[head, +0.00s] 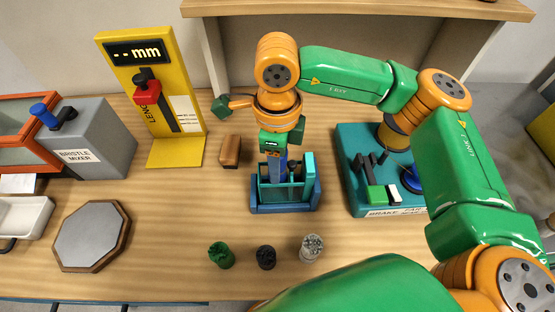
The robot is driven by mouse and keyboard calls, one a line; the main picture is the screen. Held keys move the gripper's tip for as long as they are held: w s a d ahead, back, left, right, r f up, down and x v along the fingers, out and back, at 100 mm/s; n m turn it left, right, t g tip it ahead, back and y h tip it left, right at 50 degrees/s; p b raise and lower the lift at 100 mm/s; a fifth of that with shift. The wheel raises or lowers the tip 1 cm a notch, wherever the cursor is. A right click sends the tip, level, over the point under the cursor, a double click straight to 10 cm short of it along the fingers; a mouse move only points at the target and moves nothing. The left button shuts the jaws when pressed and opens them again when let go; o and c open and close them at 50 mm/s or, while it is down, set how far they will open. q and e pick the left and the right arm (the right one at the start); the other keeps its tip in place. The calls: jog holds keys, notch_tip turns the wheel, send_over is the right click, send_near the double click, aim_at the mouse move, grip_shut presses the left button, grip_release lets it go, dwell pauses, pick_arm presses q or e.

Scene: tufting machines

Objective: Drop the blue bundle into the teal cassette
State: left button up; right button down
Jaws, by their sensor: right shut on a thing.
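The teal cassette (304,194) stands on a blue base near the middle of the table, directly below my right gripper. My right gripper (274,162) points down at the cassette and is shut on the blue bundle, which is mostly hidden by the gripper and the cassette walls. I cannot tell whether the bundle touches the cassette floor. My left gripper is out of view.
Green (221,255), black (266,257) and pale grey (311,247) bundles stand in front of the cassette. A brown block (230,151) and yellow length gauge (160,100) are left. A teal machine (352,150) stands right. An octagonal plate (92,236) lies front left.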

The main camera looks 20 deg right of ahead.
jog(key=shift+c, duration=0.3)
grip_release()
dwell(0.8)
notch_tip(320, 180, up, 8)
jog(key=p, duration=0.5)
jog(key=shift+r, duration=0.1)
jog(key=shift+s, duration=0.1)
dwell(0.3)
